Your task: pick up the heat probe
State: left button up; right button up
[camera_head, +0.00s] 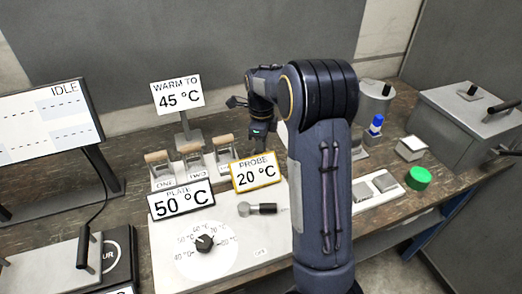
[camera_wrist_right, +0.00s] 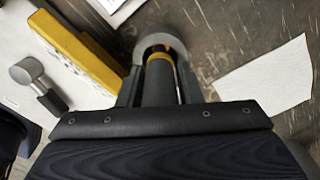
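What looks like the heat probe is a black handle with an orange-yellow band (camera_wrist_right: 160,82). In the right wrist view it lies between the dark fingers of my right gripper (camera_wrist_right: 160,90), with a grey ring-shaped holder (camera_wrist_right: 135,46) around its far end. The fingers lie close along both sides of the handle; I cannot tell whether they press on it. In the head view my right gripper (camera_head: 261,128) points down behind the yellow-framed PROBE 20 °C sign (camera_head: 257,173), and my arm hides the probe. My left gripper is not in view.
The PLATE 50 °C sign (camera_head: 181,199), dial (camera_head: 204,242) and ball-ended lever (camera_head: 262,208) are in front. Wooden-handled holders (camera_head: 192,160) stand left of my gripper. A green disc (camera_head: 418,178), blue-capped bottle (camera_head: 376,125) and grey box (camera_head: 460,105) are on the right.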

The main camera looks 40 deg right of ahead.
jog(key=c, duration=0.6)
jog(key=shift+r, duration=0.1)
